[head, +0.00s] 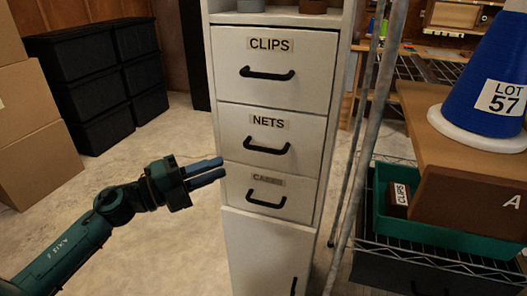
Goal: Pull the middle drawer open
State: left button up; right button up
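The middle drawer (237,133) is labelled NETS and has a black bar handle (268,150). The top drawer (299,95) reads CLIPS; the lower drawer (238,187) has a shaded label that I cannot fully read. My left gripper (223,167) is just left of the cabinet, at about the height of the seam below the middle drawer. Its two blue fingers point right, with a gap and nothing between them. My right gripper is not in view.
A cabinet door (247,262) is below the drawers. Metal shelf posts (365,130) rise at the right. A wire shelf there holds a green bin (376,208); a blue cone (488,75) stands above. Boxes (35,125) and black crates (90,75) are left. Floor between is clear.

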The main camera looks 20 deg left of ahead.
aim_at(267, 150)
pick_arm(q)
jog(key=p+x, duration=0.1)
jog(key=x, duration=1.1)
jog(key=shift+w+d+r, duration=0.1)
jog(key=shift+w+d, duration=0.05)
jog(key=shift+d, duration=0.15)
jog(key=shift+c, duration=0.4)
grip_shut()
